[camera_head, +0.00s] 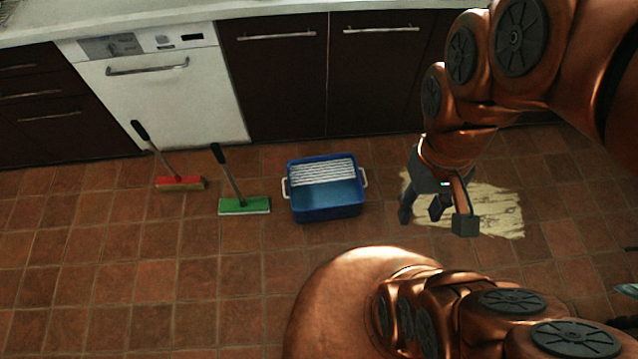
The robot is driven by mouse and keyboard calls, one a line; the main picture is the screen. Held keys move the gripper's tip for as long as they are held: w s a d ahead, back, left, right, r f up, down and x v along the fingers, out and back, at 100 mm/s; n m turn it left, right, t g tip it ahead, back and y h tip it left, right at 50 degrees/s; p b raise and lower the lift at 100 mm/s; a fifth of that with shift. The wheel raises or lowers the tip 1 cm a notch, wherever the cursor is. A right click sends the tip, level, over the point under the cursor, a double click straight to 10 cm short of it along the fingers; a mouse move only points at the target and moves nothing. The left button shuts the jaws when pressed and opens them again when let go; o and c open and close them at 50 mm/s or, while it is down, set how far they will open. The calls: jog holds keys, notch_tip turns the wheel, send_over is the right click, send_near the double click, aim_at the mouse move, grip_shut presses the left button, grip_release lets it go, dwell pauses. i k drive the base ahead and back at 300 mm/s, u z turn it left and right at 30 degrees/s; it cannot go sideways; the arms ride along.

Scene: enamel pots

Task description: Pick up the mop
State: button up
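The mop (243,205) appears to be the tool with the green flat head and a pale lower edge. Its head rests on the floor left of the blue bucket, and its dark handle (225,171) leans up and to the left. My gripper (436,213) is to the right of the bucket, well apart from the mop. Its dark fingers are spread and point down, with nothing seen between them. It is in front of a pale yellowish patch on the floor.
A blue bucket (328,202) with a white ridged insert and side handles stands between mop and gripper. A red-headed broom (180,183) stands left of the mop. A white dishwasher (165,100) and dark cabinets (285,85) line the back.

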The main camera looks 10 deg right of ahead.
aim_at(241, 205)
jog(key=u, duration=1.1)
jog(key=i, duration=0.8)
jog(key=u, duration=1.35)
